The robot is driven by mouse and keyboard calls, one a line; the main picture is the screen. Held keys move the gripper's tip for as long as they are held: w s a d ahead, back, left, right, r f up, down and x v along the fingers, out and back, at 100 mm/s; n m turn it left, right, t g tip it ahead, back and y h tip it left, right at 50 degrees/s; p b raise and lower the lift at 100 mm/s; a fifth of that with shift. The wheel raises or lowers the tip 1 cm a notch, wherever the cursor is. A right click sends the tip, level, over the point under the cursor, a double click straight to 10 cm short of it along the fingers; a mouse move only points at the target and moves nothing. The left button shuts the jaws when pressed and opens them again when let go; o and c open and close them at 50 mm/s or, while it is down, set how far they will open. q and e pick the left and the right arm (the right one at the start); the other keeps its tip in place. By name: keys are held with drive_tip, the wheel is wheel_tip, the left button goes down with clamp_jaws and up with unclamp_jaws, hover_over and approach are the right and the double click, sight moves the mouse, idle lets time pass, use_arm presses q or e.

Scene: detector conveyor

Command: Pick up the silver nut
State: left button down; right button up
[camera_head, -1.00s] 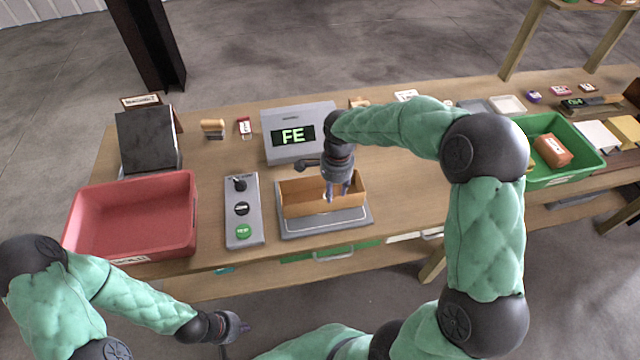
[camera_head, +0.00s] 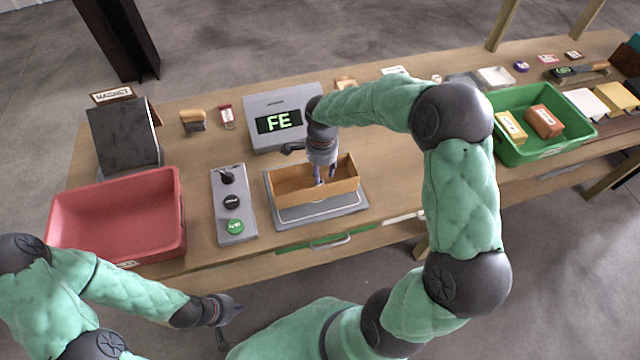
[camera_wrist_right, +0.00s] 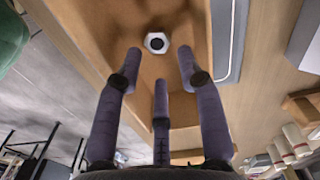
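The silver nut (camera_wrist_right: 156,43) lies on the floor of the open brown box in the right wrist view, beyond the fingertips. The brown box (camera_head: 336,190) stands on a grey plate (camera_head: 352,208); the nut cannot be made out in the head view. My right gripper (camera_head: 325,180) points down into the box. In the right wrist view its purple fingers (camera_wrist_right: 158,72) are spread, with nothing between them, and the nut shows ahead of them. My left gripper (camera_head: 232,308) is low in front of the table, far from the box; its fingers are too small to judge.
A detector display (camera_head: 284,102) reading FE stands behind the box. A control panel with buttons (camera_head: 244,208) and a red bin (camera_head: 72,208) are to the left. A green bin (camera_head: 548,148) with blocks is at right. The magnet block (camera_head: 122,140) stands behind the red bin.

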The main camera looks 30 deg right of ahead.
sight(321, 182)
wheel_tip(321, 182, down, 4)
drive_tip(key=shift+f+b, duration=0.15)
drive_tip(key=shift+b, duration=0.3)
clamp_jaws()
drive_tip(key=shift+a, duration=0.1)
